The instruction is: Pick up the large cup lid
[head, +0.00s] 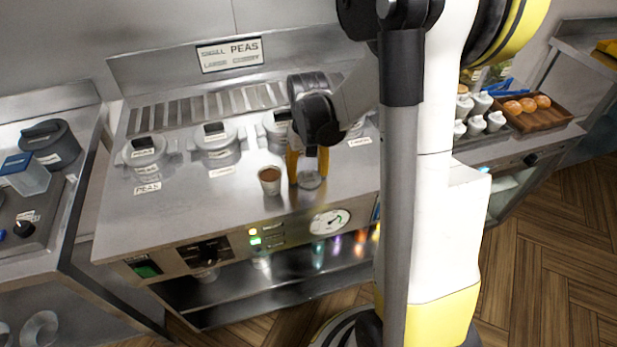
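A clear round piece that looks like the large cup lid (310,181) is on the steel counter, left of the picture's middle in the head view. My gripper (308,176) points down over it, with its two orange-yellow fingers apart, one at each side of the lid. The fingertips are close to the lid; I cannot tell whether they touch it. A small cup with brown contents (269,181) stands upright just left of the left finger. Part of the counter behind is hidden by my arm.
Several lidded pots (216,143) are set in the counter (200,220) behind, under a sign reading PEAS (230,54). White bottles (477,122) and a wooden tray with orange-brown round items (537,115) stand to the right. The counter's front left is clear.

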